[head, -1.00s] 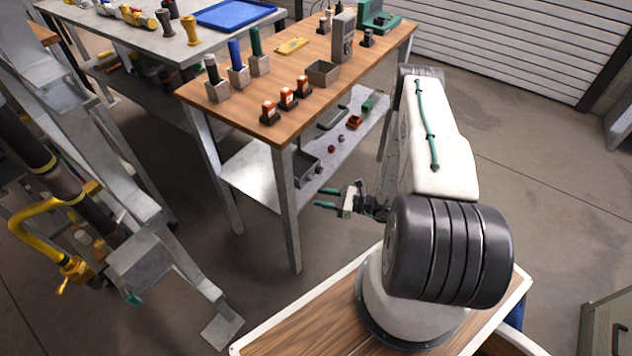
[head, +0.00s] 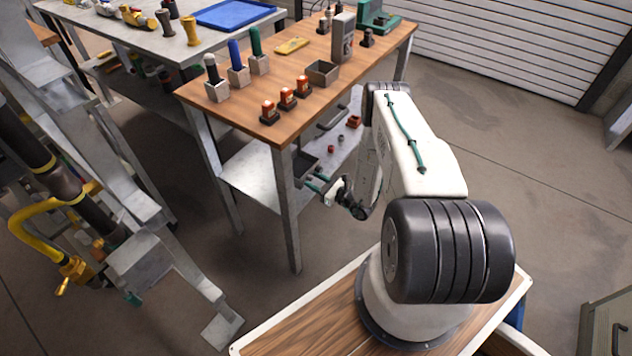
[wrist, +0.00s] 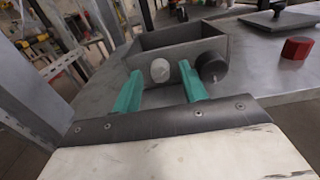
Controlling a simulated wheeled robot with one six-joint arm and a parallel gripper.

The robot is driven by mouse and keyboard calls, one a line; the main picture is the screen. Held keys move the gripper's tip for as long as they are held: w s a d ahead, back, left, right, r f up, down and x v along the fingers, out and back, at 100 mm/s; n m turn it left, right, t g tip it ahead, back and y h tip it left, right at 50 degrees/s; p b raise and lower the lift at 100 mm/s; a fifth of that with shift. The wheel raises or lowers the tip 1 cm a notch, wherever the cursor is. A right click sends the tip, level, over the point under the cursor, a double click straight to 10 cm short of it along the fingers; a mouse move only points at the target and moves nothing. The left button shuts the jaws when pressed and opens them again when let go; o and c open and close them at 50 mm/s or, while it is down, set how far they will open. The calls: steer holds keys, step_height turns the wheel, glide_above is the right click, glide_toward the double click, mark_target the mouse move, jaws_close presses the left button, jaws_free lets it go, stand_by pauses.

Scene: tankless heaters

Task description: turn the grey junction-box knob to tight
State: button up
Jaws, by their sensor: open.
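An open-topped dark grey box (wrist: 180,48) stands on the workbench's lower shelf; its end shows in the head view (head: 305,162). In the wrist view its near face carries a round light grey knob (wrist: 160,70), and a larger dark round knob (wrist: 212,63) sits to the right. My gripper (wrist: 160,75) is open, with its two green fingers pointing at the near face. The light grey knob appears between the fingertips, with gaps on both sides. The right finger overlaps the view close to the dark knob; I cannot tell whether they touch. My gripper also shows in the head view (head: 314,181).
A red hexagonal piece (wrist: 297,47) and a dark plate with a handle (wrist: 280,18) lie to the right on the shelf (wrist: 258,82). A metal bench leg (head: 288,215) stands left of my gripper. The wooden benchtop (head: 330,95) above holds several tools.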

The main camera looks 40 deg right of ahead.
jaws_close()
steer(key=shift+m, duration=0.3)
steer(key=m, duration=0.4)
steer(key=shift+m, duration=0.3)
steer(key=m, duration=1)
steer(key=shift+m, duration=0.4)
steer(key=m, duration=0.7)
